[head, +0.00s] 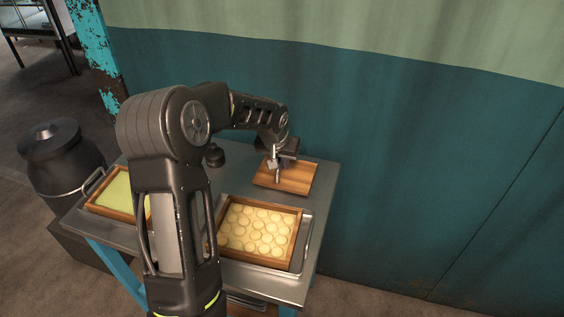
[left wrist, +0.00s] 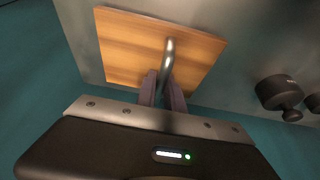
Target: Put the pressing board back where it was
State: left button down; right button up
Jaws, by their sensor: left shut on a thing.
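The pressing board (head: 299,180) is a flat square wooden board with an upright metal handle. It is at the back right of the metal table, beyond the tray of round pieces. My left gripper (head: 275,165) is above the board and shut on its handle. In the left wrist view, the board (left wrist: 130,45) lies below the fingers, and the left gripper (left wrist: 163,88) closes around the curved metal handle (left wrist: 169,55). I cannot tell whether the board touches the table. My right gripper is not in view.
A wooden tray of round pale pieces (head: 296,244) stands at the table's front right. A tray with a green-yellow filling (head: 112,193) is at the left. Dark weights (head: 214,156) stand behind my arm, also in the left wrist view (left wrist: 277,92). A wall (head: 420,160) rises behind the table.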

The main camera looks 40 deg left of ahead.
pick_arm(q)
jog(key=shift+f, duration=0.2)
jog(key=shift+f, duration=0.25)
jog(key=c, duration=1.5)
grip_release()
jog(key=shift+r, duration=0.1)
jog(key=shift+o, duration=0.2)
jog(key=shift+r, duration=0.1)
jog(key=shift+s+r, duration=0.2)
jog(key=shift+r, duration=0.35)
jog(key=b+v, duration=0.1)
jog(key=v, duration=1)
jog(key=shift+d+f, duration=0.15)
